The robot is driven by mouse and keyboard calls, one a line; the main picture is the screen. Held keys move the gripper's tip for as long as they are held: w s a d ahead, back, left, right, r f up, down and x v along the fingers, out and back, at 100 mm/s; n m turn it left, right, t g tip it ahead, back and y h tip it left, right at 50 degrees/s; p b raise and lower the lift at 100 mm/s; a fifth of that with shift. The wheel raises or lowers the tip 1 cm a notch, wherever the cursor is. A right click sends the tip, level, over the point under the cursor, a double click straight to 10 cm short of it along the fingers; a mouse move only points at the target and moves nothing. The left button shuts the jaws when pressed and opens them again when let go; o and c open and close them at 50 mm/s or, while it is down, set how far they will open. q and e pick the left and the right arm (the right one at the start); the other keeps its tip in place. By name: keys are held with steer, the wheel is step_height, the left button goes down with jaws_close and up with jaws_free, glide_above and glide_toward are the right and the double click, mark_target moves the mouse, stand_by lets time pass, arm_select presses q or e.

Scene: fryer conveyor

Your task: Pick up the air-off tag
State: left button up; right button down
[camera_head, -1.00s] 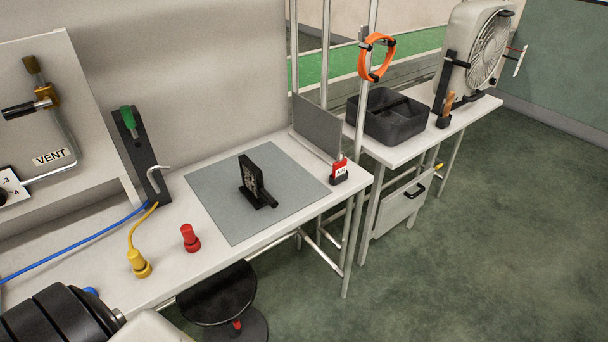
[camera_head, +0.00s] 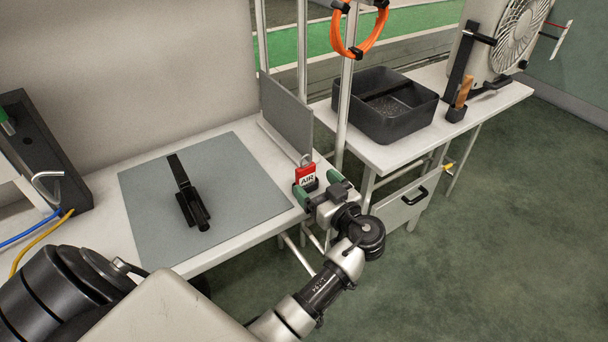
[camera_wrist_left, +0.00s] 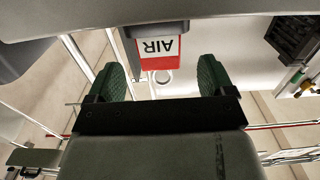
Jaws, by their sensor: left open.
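The air-off tag (camera_head: 306,181) is a red and white tag marked AIR with a grey loop on top. It stands in a small black holder at the right front corner of the white bench. My left gripper (camera_head: 317,187) is open, with its green fingertips close to the tag at its front right. In the left wrist view, the tag (camera_wrist_left: 158,47) appears upside down, ahead of and between the two green fingers (camera_wrist_left: 162,75). There is no visible grip on it. My right gripper is out of view.
A grey upright panel (camera_head: 286,112) stands just behind the tag. A grey mat (camera_head: 240,185) carries a black fixture (camera_head: 190,195). Beyond a gap and metal posts, a second bench holds a black bin (camera_head: 385,105) and a fan (camera_head: 505,45).

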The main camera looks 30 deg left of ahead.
mark_target(307, 175)
arm_select(q)
steer(key=shift+x, duration=0.95)
steer(key=shift+w+a+p, duration=0.25)
steer(key=shift+p, duration=0.05)
steer(key=p+x, duration=0.1)
steer(key=x, duration=0.2)
steer(key=shift+a, duration=0.4)
steer(key=shift+w+a+f, duration=0.15)
steer(key=shift+a, duration=0.1)
steer(key=shift+d, duration=0.1)
steer(key=shift+c, duration=1)
steer(key=c, duration=0.8)
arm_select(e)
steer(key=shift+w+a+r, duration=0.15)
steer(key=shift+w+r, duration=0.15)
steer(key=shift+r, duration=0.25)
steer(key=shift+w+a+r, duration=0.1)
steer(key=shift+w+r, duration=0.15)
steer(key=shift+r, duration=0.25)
